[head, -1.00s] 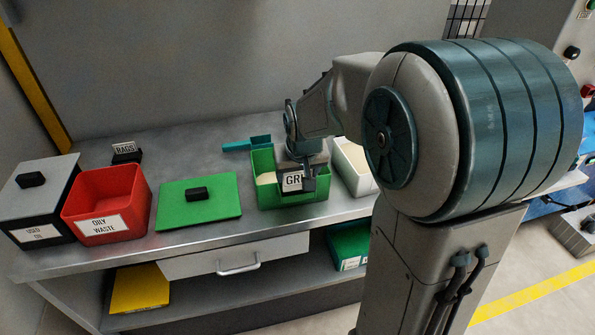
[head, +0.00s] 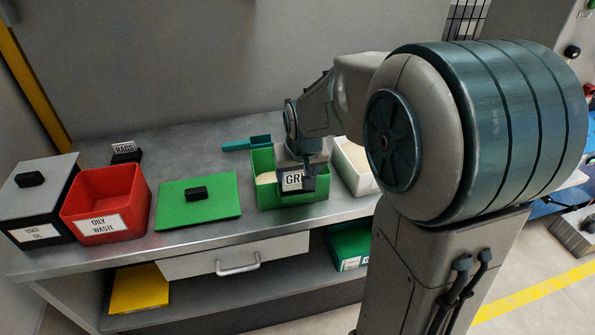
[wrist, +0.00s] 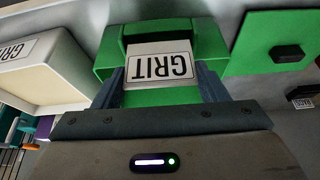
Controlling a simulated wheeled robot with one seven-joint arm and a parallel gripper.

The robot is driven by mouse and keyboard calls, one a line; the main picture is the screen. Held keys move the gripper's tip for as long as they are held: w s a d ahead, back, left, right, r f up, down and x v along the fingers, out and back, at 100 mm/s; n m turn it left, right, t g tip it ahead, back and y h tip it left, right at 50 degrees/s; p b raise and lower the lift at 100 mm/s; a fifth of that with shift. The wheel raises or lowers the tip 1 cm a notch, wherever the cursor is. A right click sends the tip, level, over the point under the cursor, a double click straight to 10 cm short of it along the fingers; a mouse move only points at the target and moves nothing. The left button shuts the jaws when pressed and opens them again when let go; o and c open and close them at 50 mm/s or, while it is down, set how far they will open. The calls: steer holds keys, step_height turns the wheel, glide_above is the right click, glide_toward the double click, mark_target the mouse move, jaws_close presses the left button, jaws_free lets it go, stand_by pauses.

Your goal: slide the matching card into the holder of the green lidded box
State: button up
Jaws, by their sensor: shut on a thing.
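The green box (head: 270,195) stands uncovered near the bench's front edge, with pale grainy stuff inside. Its flat green lid (head: 222,205), with a black knob, lies on the bench to its left. My gripper (wrist: 160,82) is shut on a white card printed GRIT (wrist: 158,66); the card also shows in the head view (head: 292,182). The card is at the box's front face, upside down in the wrist view, with its far edge against a green lip. I cannot tell how far it sits in the holder. My gripper partly hides the box's front and the card's right end.
A white bin (head: 352,170) stands close to the right; in the wrist view it bears a GRIT label (wrist: 16,49). A red OILY WASTE bin (head: 85,190), a grey-lidded black box (head: 30,215) and a RAGS card in a black stand (head: 124,155) are left. A green scoop (head: 247,143) lies behind.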

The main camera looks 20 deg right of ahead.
steer(key=shift+f+b, duration=1.1)
steer(key=shift+f, duration=0.25)
steer(key=o, duration=0.9)
steer(key=shift+c, duration=0.2)
steer(key=shift+r, duration=0.15)
steer(key=v, duration=1.3)
steer(key=s+f+g, duration=0.1)
steer(key=s+f, duration=0.3)
steer(key=s, duration=0.3)
steer(key=s+f, duration=0.4)
steer(key=s, duration=0.4)
steer(key=shift+s+g+p, duration=0.15)
steer(key=shift+g+p, duration=0.25)
steer(key=shift+p, duration=0.05)
